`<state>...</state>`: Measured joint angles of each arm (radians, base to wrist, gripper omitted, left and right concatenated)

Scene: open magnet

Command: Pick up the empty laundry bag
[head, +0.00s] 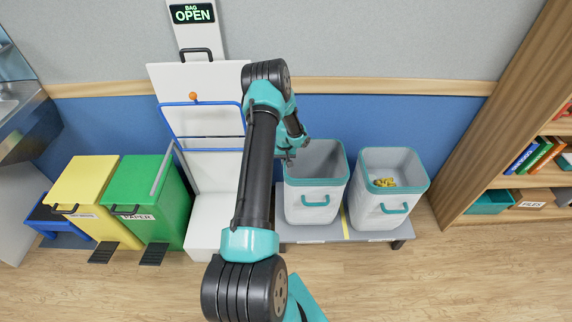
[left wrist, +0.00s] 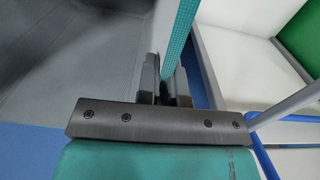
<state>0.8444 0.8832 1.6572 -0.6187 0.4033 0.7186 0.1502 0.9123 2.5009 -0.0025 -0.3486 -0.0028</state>
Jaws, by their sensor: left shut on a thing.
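The empty laundry bag (head: 312,214) is the left of two pale grey bags with teal rims and a teal front handle. It stands upright on a low grey bench, and its inside looks bare. My left gripper (head: 287,158) is at its left rim. In the left wrist view my left gripper (left wrist: 167,88) is shut on the bag's wall and teal rim (left wrist: 179,42), with the grey inside on the left. The fingertips are partly hidden in both views. My right gripper is not in view.
A second bag (head: 385,215) with something yellow inside stands close on the right. The bench (head: 290,236) carries both. A white stand (head: 205,225) with a blue frame (head: 190,104) is on the left. A green bin (head: 170,215), yellow bin (head: 95,190) and shelf (head: 470,170) stand farther out.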

